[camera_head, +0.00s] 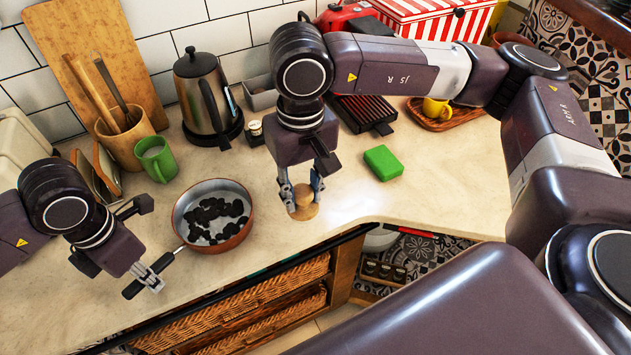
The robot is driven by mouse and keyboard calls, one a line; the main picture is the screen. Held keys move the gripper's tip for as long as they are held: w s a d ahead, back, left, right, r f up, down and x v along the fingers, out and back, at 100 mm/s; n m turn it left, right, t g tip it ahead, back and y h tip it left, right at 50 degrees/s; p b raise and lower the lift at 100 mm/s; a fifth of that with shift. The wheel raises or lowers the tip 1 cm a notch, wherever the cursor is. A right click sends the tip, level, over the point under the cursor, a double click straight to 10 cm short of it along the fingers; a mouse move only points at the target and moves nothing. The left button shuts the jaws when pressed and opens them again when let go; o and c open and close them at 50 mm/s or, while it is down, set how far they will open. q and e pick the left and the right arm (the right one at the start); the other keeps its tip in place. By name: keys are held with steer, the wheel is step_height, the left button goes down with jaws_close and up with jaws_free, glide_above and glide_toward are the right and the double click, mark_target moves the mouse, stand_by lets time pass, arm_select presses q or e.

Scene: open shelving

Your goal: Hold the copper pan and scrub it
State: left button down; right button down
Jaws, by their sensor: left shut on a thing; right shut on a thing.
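The copper pan (238,241) sits on the counter left of the middle, with several black patches on its light inner base. Its dark handle points down and left to my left gripper (150,279), which is shut on it; the grip is partly hidden by the fingers. My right gripper (303,192) is shut on the knob of a round wooden scrubbing brush (305,212). The brush is upright to the right of the pan and apart from it, at or just above the counter; I cannot tell which.
A green sponge (383,162) lies right of the brush. Behind the pan stand a green mug (155,158), a utensil pot (124,140) and a steel kettle (203,95). A dark rack (362,112) stands behind the sponge. The counter's front edge is close below the pan.

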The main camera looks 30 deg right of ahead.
steer(key=w+a+r, duration=0.1)
steer(key=w+a, duration=0.4)
steer(key=a, duration=0.3)
steer(key=w+a+r, duration=0.2)
steer(key=w+a, duration=0.4)
steer(key=a, duration=0.2)
steer(key=shift+y, duration=0.4)
steer(key=shift+s+d+f, duration=0.1)
steer(key=shift+s+f, duration=0.05)
steer(key=shift+f, duration=4.05)
steer(key=shift+f, duration=0.5)
steer(key=shift+d, duration=0.15)
steer(key=shift+d, duration=1.4)
steer(key=shift+w+a+f, duration=0.1)
steer(key=shift+w+a, duration=0.1)
steer(key=shift+w, duration=0.3)
steer(key=shift+w+a, duration=0.2)
steer(key=shift+w, duration=0.25)
steer(key=shift+a, duration=0.1)
